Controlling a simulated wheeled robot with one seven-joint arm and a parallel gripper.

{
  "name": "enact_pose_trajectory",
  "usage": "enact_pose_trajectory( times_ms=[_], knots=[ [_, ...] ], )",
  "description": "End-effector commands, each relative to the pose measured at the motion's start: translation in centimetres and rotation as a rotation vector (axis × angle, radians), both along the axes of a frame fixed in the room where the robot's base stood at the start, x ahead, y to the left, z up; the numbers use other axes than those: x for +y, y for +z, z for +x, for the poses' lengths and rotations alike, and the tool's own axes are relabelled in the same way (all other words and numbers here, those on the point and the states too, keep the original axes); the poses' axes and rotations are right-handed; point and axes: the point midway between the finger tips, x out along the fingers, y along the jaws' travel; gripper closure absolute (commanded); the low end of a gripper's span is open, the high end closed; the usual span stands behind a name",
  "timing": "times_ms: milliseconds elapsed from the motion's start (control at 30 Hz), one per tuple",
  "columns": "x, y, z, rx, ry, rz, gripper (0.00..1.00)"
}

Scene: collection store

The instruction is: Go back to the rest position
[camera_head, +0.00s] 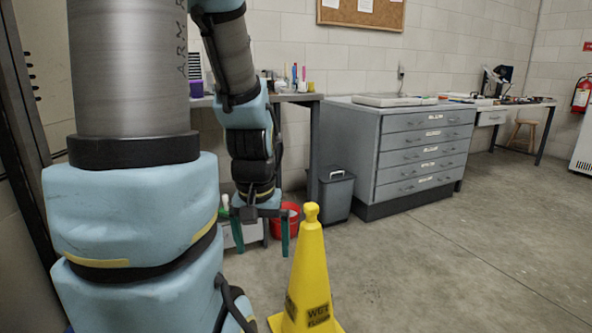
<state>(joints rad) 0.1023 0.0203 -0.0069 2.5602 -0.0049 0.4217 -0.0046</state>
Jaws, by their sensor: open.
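My gripper (261,238) hangs at the end of my arm, pointing down, left of the picture's middle. Its two green fingers are apart, and nothing shows between them but background. A yellow wet-floor cone (308,269) stands to the right of and below my gripper in the picture. A red bucket (293,212) is partly hidden behind the right finger. My own arm's large blue and grey links fill much of the left side.
A grey drawer cabinet (419,154) stands at the wall, with a grey bin (337,193) beside it. A workbench (290,98) is behind my arm. A desk (492,120), wooden stool (524,131) and fire extinguisher (581,96) are far right. Floor at right is clear.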

Motion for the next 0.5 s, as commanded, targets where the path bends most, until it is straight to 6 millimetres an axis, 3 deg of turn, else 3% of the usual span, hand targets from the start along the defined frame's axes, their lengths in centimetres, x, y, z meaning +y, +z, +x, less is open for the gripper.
enact_pose_trajectory(
  times_ms=[33, 500],
  knots=[
    [0.0, 3.5, 0.0, 0.0, 0.0, 0.0, 0.0],
    [0.0, 18.3, 0.0, 0.0, 0.001, 0.0, 0.0]
  ],
)
